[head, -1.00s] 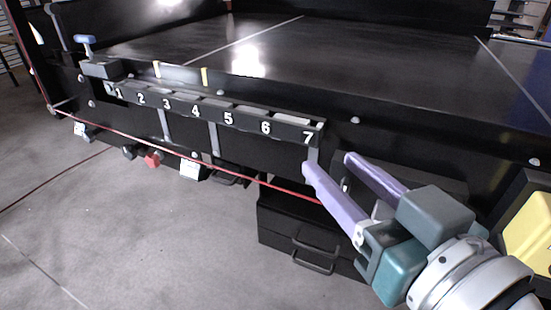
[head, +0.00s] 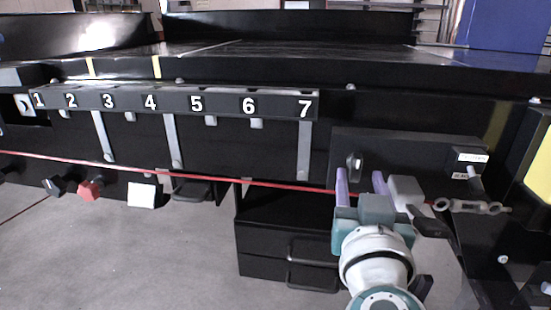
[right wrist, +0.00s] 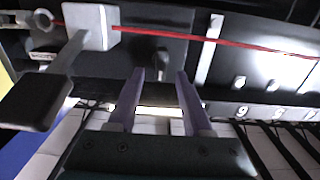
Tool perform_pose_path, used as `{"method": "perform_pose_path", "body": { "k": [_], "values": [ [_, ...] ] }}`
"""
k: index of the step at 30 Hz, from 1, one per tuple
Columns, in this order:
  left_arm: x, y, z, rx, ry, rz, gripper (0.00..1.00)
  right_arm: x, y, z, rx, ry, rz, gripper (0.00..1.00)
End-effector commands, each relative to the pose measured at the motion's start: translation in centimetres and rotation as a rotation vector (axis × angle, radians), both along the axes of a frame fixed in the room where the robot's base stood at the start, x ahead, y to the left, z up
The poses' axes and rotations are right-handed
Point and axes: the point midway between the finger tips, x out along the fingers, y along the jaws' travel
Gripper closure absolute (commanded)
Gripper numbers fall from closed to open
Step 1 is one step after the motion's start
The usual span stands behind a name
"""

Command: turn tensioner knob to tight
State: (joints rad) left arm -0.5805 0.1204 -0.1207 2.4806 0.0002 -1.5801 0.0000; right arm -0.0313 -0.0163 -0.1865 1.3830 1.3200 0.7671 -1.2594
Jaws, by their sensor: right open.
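A small knob (head: 354,163) with a pale face sits at the left of a dark panel (head: 415,150) on the front of the black conveyor frame. I take it for the tensioner knob, but no wording on it is readable. Its setting is too small to tell. In the right wrist view, a dark shape ahead of the fingers (right wrist: 160,60) may be this knob. My right gripper (head: 360,178) is open and empty, its two lilac fingers pointing at the panel just below the knob, apparently not touching it. My left gripper is not in view.
A red cord (head: 255,184) runs across the front to a turnbuckle (head: 468,207). A pale block (head: 404,190) with a black lever (head: 430,224) stands close right of my fingers. A numbered rail (head: 225,103) lies left. Black drawers (head: 270,246) are below. A red knob (head: 90,188) hangs far left.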

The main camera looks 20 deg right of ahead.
Motion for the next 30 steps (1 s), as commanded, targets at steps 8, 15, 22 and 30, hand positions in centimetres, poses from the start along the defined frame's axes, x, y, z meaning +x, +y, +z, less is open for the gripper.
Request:
{"method": "perform_pose_path", "body": {
  "k": [8,15,22,30],
  "values": [
    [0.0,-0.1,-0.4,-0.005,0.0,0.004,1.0,2.3,-1.4,0.0,0.0,0.0,0.001,0.5],
    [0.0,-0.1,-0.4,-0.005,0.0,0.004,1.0,2.3,-1.4,0.0,0.001,-0.001,0.001,0.5],
    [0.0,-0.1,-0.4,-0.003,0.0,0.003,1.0,2.3,-1.4,0.0,0.001,-0.001,0.001,0.75],
    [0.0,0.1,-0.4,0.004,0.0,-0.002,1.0,2.3,-1.4,0.0,0.001,-0.001,0.001,1.0]
  ]
}}
